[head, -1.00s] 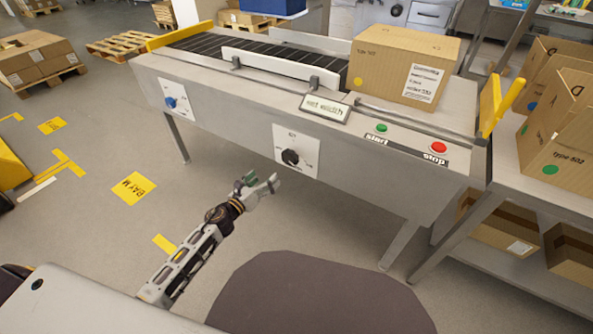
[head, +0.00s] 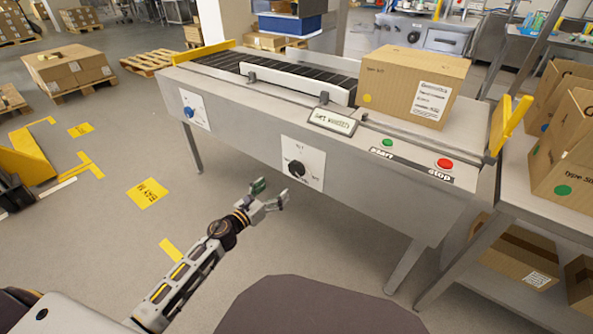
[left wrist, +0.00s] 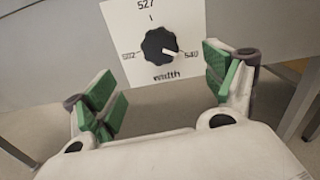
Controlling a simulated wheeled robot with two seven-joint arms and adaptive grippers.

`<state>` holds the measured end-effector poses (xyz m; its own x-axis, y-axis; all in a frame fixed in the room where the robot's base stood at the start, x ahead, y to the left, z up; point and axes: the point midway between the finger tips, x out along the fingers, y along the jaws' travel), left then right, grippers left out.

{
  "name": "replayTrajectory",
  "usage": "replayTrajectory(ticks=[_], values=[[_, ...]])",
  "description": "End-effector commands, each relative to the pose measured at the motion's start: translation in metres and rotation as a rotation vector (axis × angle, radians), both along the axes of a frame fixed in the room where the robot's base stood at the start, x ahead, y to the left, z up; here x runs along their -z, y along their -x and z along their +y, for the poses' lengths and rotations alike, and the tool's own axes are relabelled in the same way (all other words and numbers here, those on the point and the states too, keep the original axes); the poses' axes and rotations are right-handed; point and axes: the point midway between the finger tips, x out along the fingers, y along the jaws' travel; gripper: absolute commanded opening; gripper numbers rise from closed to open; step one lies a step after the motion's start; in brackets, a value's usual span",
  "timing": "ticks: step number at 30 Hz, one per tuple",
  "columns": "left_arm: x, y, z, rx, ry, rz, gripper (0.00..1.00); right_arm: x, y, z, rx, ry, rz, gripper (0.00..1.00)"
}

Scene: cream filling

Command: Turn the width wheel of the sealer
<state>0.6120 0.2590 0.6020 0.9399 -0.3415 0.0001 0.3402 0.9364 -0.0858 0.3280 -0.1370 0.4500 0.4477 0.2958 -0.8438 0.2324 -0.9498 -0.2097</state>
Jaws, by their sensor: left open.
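The black width wheel (head: 297,168) sits on a white dial plate (head: 316,156) on the front panel of the sealer (head: 240,126). In the left wrist view the wheel (left wrist: 160,46) lies between the open fingers and beyond their tips; its white pointer points right, towards the right-hand mark. The plate reads 527 at the top and "width" below. My left gripper (head: 272,193) is open and empty, just below and left of the wheel in the head view, apart from it. It also shows in the left wrist view (left wrist: 165,88). My right gripper is not in view.
A blue knob (head: 188,112) sits on the panel further left. A carton (head: 412,85) stands on top, near the green start button (head: 387,143) and red stop button (head: 445,164). A side table with boxes stands right. The floor below the panel is clear.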

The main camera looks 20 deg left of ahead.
Motion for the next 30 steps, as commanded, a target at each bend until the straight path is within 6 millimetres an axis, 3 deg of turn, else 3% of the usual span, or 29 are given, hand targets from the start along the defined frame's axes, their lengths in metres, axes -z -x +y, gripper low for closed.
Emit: replayTrajectory(ticks=[8, 30], values=[[0.0, -0.009, -0.003, 0.0, 0.001, -0.001, 0.85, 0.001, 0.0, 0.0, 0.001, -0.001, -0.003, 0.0], [0.0, -0.06, -0.022, 0.0, 0.001, -0.001, 0.85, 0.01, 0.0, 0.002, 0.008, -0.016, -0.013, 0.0]])
